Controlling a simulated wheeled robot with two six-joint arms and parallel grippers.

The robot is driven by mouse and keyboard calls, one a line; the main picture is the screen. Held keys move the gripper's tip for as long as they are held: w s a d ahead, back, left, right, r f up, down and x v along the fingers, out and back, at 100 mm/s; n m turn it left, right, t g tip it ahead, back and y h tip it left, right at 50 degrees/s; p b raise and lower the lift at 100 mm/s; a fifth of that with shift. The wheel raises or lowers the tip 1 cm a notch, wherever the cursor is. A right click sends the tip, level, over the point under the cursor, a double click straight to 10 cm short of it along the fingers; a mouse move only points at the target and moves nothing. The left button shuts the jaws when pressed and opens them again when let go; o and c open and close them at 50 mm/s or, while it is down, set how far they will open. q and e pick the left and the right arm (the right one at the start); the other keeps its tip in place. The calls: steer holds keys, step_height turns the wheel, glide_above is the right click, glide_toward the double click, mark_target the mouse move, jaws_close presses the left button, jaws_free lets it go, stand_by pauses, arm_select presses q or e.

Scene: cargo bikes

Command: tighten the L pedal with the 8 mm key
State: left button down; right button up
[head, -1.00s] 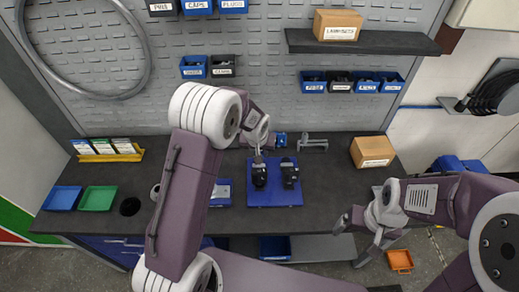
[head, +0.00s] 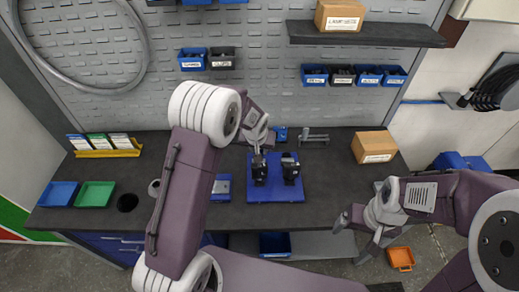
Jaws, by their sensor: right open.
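A blue board (head: 276,194) lies on the dark bench and bears two black pedal-like parts, a left one (head: 259,174) and a right one (head: 290,170). Which one is the L pedal I cannot read. My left gripper (head: 258,152) points down right above the left part; its fingers are small and partly hidden, so I cannot tell their opening or whether they hold a key. My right gripper (head: 354,236) is open and empty at the bench's front edge, right of the board. I cannot make out the 8 mm key.
A blue tray (head: 222,188) lies left of the board, partly behind my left arm. A cardboard box (head: 374,147) stands at the bench's right end. Blue and green trays (head: 96,195) are at the left. A metal tool-like piece (head: 313,138) is behind the board.

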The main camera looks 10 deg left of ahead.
arm_select(q)
steer(key=shift+f+b, duration=0.5)
stand_by(0.6)
stand_by(0.3)
steer(key=c, duration=1.7)
jaws_free()
steer(key=shift+c, duration=0.2)
jaws_close()
